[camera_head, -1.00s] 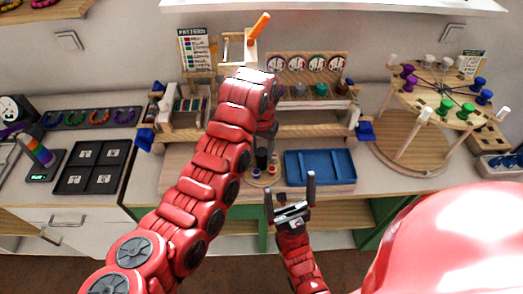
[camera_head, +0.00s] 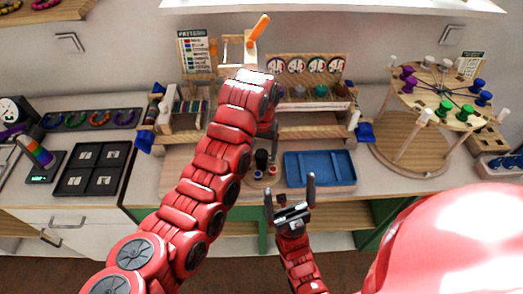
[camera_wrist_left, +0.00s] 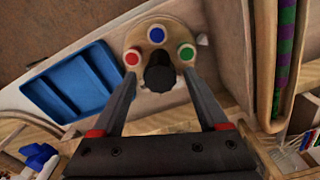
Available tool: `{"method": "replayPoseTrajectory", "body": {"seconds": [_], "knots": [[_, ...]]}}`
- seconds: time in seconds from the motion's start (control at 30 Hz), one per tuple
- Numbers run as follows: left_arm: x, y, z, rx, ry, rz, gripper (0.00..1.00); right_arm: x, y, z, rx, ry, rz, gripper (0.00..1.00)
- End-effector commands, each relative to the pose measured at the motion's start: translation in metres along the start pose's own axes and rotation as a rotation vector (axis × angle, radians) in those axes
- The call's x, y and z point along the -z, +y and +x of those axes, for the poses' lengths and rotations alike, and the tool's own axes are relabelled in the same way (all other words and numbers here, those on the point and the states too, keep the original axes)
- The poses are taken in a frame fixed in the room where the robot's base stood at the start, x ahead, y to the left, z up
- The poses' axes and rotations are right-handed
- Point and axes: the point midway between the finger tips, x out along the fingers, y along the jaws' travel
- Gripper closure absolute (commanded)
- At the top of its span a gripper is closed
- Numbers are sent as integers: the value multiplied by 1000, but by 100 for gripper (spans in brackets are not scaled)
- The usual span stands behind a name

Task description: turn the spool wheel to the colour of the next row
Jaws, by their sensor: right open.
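The small spool wheel (camera_wrist_left: 156,32) is a round wooden disc with red, blue and green spools and a black knob (camera_wrist_left: 160,74). In the head view the wheel (camera_head: 266,181) stands on the bench left of the blue tray, partly hidden by my left arm. My left gripper (camera_wrist_left: 160,80) is open above it, its fingers on either side of the knob with gaps showing. The pattern card (camera_head: 197,52) stands at the back left with coloured rows, too small to read. My right gripper (camera_head: 290,197) is open and empty in front of the bench.
The blue tray (camera_head: 320,168) lies right of the wheel. A large round wooden stand (camera_head: 440,92) with coloured spools is at the right. A bead loom (camera_head: 300,125) runs behind. A black tray (camera_head: 92,168) and a scale (camera_head: 42,168) are at the left.

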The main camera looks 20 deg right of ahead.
Motion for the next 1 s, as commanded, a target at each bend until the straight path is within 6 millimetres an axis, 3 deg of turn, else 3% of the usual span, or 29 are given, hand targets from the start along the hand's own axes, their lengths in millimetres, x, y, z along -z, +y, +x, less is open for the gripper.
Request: {"method": "replayPoseTrajectory", "body": {"seconds": [0.37, 1.0], "knots": [[0, -1, -5, -1, 0, -1, 20, 0, 0, 1, 0, 0, 0, 0], [0, -1, -118, 5, 2, -2, 20, -1, 0, -8, 0, 0, 0, 0]]}}
